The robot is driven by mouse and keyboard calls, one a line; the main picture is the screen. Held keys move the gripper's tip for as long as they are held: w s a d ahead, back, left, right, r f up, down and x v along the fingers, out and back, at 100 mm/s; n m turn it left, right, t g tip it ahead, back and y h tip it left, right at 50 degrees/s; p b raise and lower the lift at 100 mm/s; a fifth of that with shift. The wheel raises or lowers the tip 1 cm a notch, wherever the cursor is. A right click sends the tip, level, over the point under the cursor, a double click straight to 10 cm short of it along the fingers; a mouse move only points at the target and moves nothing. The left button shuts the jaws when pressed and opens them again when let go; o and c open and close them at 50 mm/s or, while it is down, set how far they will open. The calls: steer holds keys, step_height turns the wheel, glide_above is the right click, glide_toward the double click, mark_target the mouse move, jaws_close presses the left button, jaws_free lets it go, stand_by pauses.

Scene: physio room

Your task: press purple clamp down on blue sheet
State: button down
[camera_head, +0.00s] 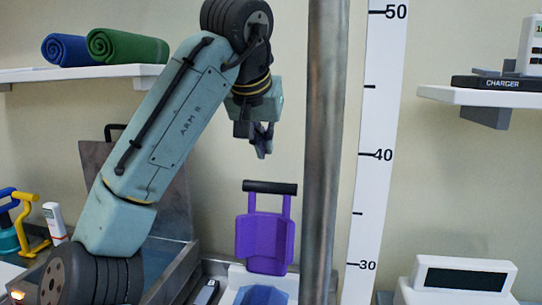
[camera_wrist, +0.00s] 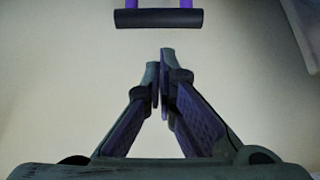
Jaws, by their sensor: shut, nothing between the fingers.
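The purple clamp (camera_head: 265,243) stands raised, with its black handle bar (camera_head: 270,187) on top, in the lower middle of the head view. In the wrist view, the black bar (camera_wrist: 158,18) and short purple ends show at the top edge, beyond my fingertips. The blue sheet (camera_head: 262,296) shows just below the clamp, cut off by the bottom edge; whether they touch I cannot tell. My gripper (camera_head: 263,153) is shut and empty, above the clamp's handle and apart from it. Its fingertips (camera_wrist: 161,60) meet in the wrist view.
A metal post (camera_head: 325,150) stands just right of the clamp. A height scale (camera_head: 377,130) is behind it on the wall. A shelf (camera_head: 80,74) holds rolled blue and green towels at upper left. A white display unit (camera_head: 463,277) stands at lower right.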

mark_target(270, 185)
steer(key=p+x, duration=0.2)
steer(key=x, duration=0.7)
steer(key=shift+w+f, duration=0.1)
steer(key=shift+f, duration=0.1)
steer(key=shift+f, duration=0.1)
steer(key=shift+s+t+b, duration=0.5)
steer(key=shift+b, duration=0.55)
